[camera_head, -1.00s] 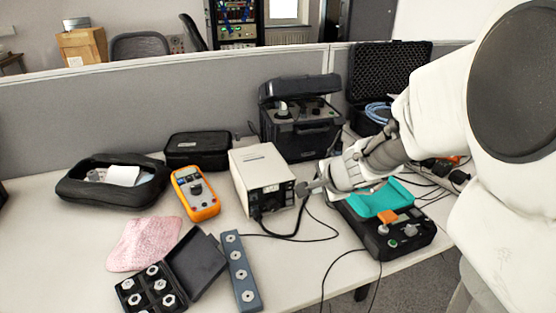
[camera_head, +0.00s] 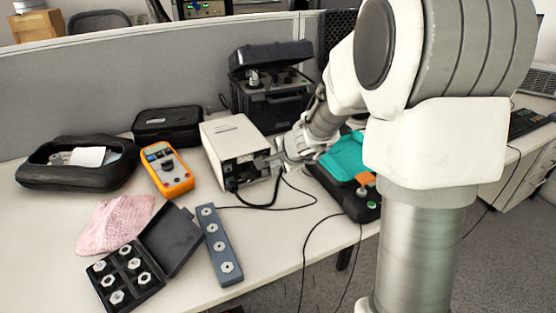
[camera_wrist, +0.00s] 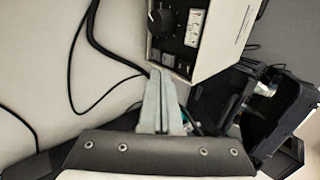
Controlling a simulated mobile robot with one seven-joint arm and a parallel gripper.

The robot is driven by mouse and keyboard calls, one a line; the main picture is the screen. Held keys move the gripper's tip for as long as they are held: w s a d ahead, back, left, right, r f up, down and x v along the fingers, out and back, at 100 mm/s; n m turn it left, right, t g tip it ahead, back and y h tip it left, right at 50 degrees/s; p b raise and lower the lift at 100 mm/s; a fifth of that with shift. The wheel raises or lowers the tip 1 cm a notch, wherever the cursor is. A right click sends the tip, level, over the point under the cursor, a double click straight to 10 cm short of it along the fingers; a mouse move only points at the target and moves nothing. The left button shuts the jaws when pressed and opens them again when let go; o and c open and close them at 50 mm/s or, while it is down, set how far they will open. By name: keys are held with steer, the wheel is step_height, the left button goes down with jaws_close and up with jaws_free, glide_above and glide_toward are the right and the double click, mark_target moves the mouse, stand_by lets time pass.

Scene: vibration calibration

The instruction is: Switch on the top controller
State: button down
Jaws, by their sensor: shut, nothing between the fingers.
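A white box-shaped controller (camera_head: 230,135) stands on the desk, its dark front panel facing the front right. In the wrist view the controller (camera_wrist: 220,40) shows a black knob, a white meter and small dark switches or sockets along the panel's lower edge.
A black device with a teal top (camera_head: 343,157) lies right of the controller, below my arm. An open black case (camera_head: 272,108) stands behind, an orange multimeter (camera_head: 167,170) to the left. Black cables (camera_head: 290,206) run across the desk in front.

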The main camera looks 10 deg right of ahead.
mark_target(264, 153)
steer(key=w, duration=0.2)
steer(key=w+p, duration=0.1)
steer(key=shift+w+a+f, duration=0.1)
steer(key=shift+w+a, duration=0.25)
steer(key=shift+a, duration=0.05)
steer(key=shift+w+f, duration=0.1)
steer(key=shift+f, duration=0.05)
steer(key=shift+w+f+b, duration=0.15)
steer(key=shift+f+b, duration=0.05)
steer(key=shift+b, duration=0.3)
steer(key=shift+r, duration=0.1)
steer(key=shift+w+a+r+p, duration=0.1)
steer(key=shift+r+p, duration=0.65)
steer(key=shift+r, duration=0.15)
